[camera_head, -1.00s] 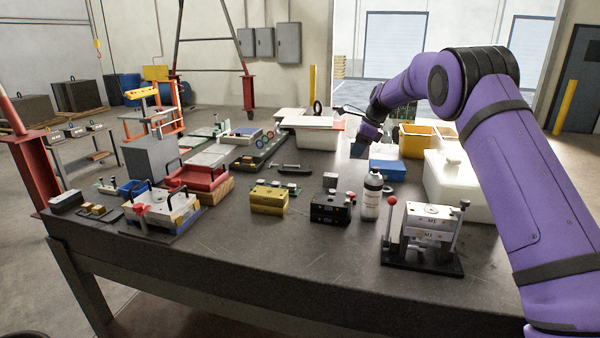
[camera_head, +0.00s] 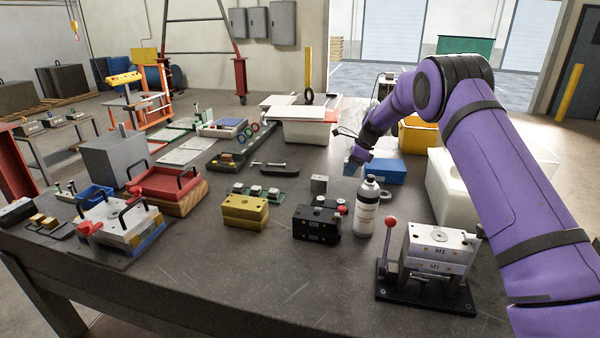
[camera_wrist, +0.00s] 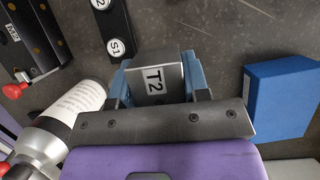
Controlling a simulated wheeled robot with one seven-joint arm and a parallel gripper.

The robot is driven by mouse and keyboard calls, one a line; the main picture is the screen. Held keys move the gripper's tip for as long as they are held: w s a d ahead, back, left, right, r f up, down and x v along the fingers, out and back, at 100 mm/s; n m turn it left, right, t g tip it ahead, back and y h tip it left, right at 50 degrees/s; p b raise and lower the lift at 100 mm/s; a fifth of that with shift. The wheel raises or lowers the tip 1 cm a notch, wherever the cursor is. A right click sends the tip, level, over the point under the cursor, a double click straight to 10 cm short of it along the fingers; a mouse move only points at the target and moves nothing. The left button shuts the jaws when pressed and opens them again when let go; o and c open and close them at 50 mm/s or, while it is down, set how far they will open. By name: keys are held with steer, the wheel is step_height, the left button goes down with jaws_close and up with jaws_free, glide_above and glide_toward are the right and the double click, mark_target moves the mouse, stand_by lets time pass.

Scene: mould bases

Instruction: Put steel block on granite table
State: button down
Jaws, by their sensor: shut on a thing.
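In the wrist view a grey steel block (camera_wrist: 158,80) marked T2 sits between the two blue fingers of my gripper (camera_wrist: 155,82), which is shut on it. In the head view my gripper (camera_head: 352,166) points down behind the white bottle (camera_head: 367,207), left of the blue box (camera_head: 385,171); the held block cannot be made out there.
The black block (camera_head: 318,223), yellow block (camera_head: 244,211) and clamped M1 mould (camera_head: 436,250) stand near the front. A red tray (camera_head: 165,184) and large grey cube (camera_head: 113,159) are at left. A white container (camera_head: 445,190) is at right. The front strip of tabletop is clear.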

mark_target(344, 198)
steer(key=shift+f, duration=4.85)
steer(key=c, duration=0.6)
jaws_free()
steer(key=shift+f, duration=0.15)
steer(key=v, duration=1.3)
steer(key=s+r+n, duration=0.3)
steer(key=s+r, duration=0.2)
steer(key=r, duration=0.3)
steer(key=s+r+n, duration=0.2)
steer(key=s+r, duration=0.4)
steer(key=r, duration=0.2)
steer(key=s+d+r+n+t+h, duration=0.15)
steer(key=s+r+n, duration=0.35)
steer(key=s+r, duration=0.7)
steer(key=s+f+n+t+h, duration=0.1)
steer(key=s+n, duration=0.4)
steer(key=s, duration=1.2)
steer(key=s+d+f+n+t+h, duration=0.1)
steer(key=s+n, duration=0.5)
steer(key=s, duration=1.2)
steer(key=shift+d+f+n+h, duration=0.3)
steer(key=shift+d+f+h, duration=0.05)
